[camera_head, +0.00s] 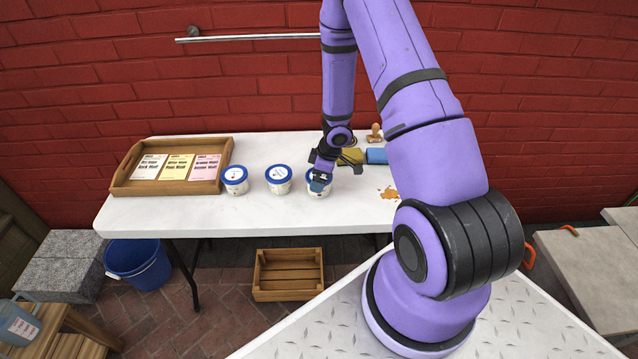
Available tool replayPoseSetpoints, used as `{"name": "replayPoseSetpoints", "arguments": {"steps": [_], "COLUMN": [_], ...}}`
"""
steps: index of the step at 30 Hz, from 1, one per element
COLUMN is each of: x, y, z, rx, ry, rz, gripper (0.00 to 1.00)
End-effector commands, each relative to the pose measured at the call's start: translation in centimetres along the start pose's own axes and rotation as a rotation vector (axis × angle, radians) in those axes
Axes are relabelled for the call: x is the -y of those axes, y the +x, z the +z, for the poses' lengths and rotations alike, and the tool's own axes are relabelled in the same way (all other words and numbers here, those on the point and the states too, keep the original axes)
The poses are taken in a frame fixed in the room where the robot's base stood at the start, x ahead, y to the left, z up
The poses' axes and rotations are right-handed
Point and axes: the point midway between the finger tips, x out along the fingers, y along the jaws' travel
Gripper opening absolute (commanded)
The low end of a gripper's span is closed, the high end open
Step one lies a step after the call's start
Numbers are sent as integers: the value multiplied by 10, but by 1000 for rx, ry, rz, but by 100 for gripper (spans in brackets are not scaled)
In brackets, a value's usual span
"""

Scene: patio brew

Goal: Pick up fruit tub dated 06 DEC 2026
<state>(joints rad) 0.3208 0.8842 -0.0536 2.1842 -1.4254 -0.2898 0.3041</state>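Three white tubs with blue rims stand in a row on the white table (150,212): a left tub (235,187), a middle tub (279,187) and a right tub (318,190). Their labels are too small to read, so I cannot tell which is dated 06 DEC 2026. My gripper (320,184) points down at the right tub and covers part of its top. I cannot tell whether its fingers touch the tub or whether they are open or shut.
A wooden tray (122,188) with three printed packets is at the table's left. A yellow item (352,156), a blue roll (377,156) and an orange-brown spill (389,194) lie right of the tubs. A wooden crate (288,284) and blue bucket (137,263) are below.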

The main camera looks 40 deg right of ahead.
Motion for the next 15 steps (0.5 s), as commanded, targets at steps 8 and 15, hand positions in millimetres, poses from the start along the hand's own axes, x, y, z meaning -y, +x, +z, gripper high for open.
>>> {"name": "replayPoseSetpoints", "arguments": {"steps": [8,15], "x": [0,0], "y": [24,24], "z": [1,0], "rx": [1,0], "ry": [0,-1], "rz": [0,1], "gripper": [100,100]}}
